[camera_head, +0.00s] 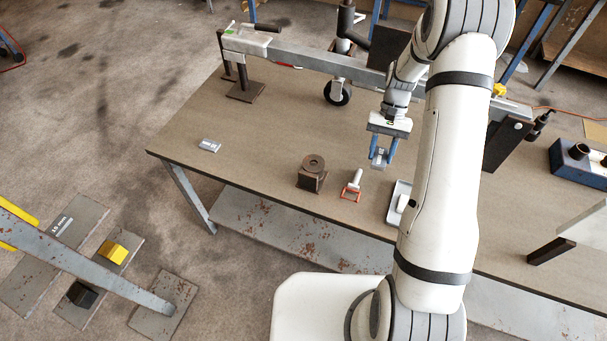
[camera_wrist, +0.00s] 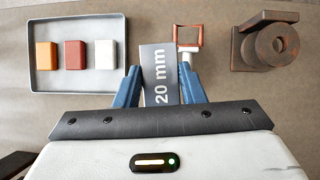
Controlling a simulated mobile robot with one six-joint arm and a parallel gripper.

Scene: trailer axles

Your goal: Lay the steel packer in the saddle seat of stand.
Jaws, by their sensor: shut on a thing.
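The steel packer (camera_wrist: 158,72) is a grey block marked "20 mm". It stands between the two blue fingers of my gripper (camera_wrist: 156,90) in the wrist view. In the head view my gripper (camera_head: 381,158) is shut on the packer, above the workbench. A brown, rusty stand-like block (camera_head: 312,172) with a round, holed top sits on the bench to the left of my gripper. It also shows at the upper right of the wrist view (camera_wrist: 265,45). A dark post stand (camera_head: 243,88) on a square base is at the far left, under the drawbar; I cannot tell which one has the saddle seat.
A red square frame with a white handle (camera_head: 352,192) lies between the rusty block and my gripper. A grey tray (camera_wrist: 85,88) holds orange, red and white blocks. A small grey block (camera_head: 210,146) lies on the bench (camera_head: 255,140). The drawbar (camera_head: 310,62) crosses the back.

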